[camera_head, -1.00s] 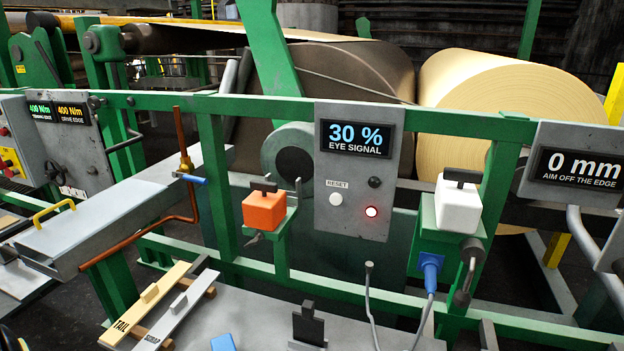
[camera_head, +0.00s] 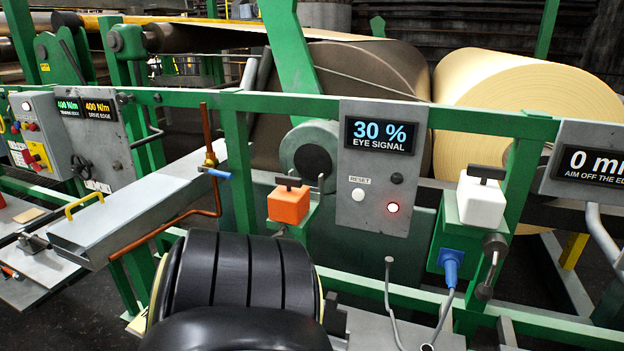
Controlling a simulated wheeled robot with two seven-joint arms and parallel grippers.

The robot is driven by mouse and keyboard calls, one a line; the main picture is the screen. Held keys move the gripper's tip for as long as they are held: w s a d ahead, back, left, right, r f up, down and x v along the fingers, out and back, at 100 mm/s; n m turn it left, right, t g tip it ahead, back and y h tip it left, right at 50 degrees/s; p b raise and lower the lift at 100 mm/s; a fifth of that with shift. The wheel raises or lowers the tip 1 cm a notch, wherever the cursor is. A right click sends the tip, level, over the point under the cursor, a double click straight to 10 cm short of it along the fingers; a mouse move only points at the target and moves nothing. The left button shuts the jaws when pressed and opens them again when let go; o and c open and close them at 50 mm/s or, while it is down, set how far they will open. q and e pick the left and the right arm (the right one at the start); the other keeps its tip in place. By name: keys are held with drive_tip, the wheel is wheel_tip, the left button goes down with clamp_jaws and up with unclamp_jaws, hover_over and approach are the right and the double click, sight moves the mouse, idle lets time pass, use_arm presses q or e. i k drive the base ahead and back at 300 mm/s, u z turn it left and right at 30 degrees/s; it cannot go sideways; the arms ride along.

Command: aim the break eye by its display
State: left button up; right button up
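The eye signal display (camera_head: 381,135) reads 30 % in blue digits on a grey panel in the head view. An orange box (camera_head: 288,205) with a black top handle sits on a green bracket left of the panel. A white box (camera_head: 481,203) with a black top handle sits on a green bracket to the right, with a blue plug and cable below. Which box is the break eye is not labelled. Neither gripper shows. A black ribbed part of my arm fills the bottom middle.
Green rails and posts (camera_head: 238,165) run across in front of a dark roll and a pale roll (camera_head: 530,92). A second display (camera_head: 594,165), partly cut off, reads 0 mm, aim off the edge. A grey tray (camera_head: 140,215) with a yellow handle and a copper pipe stand at left.

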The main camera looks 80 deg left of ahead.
sight(289, 203)
drive_tip(key=k, duration=0.5)
drive_tip(key=u, duration=0.8)
